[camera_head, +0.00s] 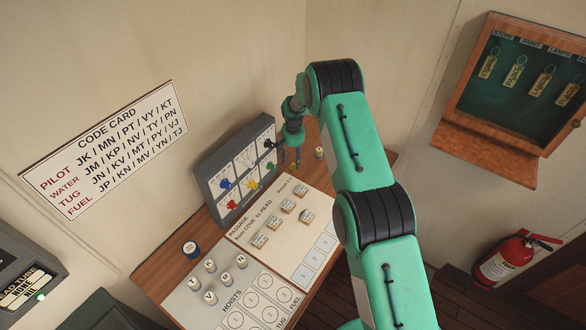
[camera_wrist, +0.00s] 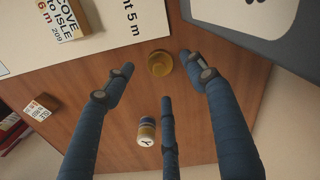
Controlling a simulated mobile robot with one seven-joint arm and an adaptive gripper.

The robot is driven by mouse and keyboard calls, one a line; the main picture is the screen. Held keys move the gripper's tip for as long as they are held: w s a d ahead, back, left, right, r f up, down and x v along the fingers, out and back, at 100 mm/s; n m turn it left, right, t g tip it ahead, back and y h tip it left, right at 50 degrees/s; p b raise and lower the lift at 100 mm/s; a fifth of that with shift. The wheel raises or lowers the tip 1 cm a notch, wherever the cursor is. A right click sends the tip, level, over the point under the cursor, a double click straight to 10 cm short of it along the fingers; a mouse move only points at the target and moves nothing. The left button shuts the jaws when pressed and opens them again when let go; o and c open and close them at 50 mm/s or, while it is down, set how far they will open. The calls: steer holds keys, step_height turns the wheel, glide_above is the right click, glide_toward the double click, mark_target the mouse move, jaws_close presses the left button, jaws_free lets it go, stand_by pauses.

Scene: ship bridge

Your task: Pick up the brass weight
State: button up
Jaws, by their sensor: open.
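The brass weight (camera_wrist: 160,63), a small round golden disc, sits on the brown wooden desk in the wrist view, close to the edge of a white sheet. My gripper (camera_wrist: 157,76) is open, its three blue fingers spread and empty. The weight shows beyond and between the fingertips, apart from them as far as I can see. In the head view my gripper (camera_head: 290,160) points down over the desk beside the grey panel. I cannot make out the weight there; the gripper likely covers it.
A small cylinder marked Y (camera_wrist: 146,132) stands near the fingers. The grey panel (camera_head: 239,165) with coloured knobs rises close behind my gripper. The passage sheet (camera_head: 285,225) holds several small cards. Lettered pegs (camera_head: 210,265) stand at front left. A key cabinet (camera_head: 525,80) hangs at right.

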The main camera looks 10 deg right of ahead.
mark_target(293, 164)
steer(key=shift+f+p, duration=0.4)
steer(key=shift+f, duration=1.7)
jaws_close()
steer(key=shift+r, duration=0.1)
step_height(293, 164, up, 28)
steer(key=b, duration=0.3)
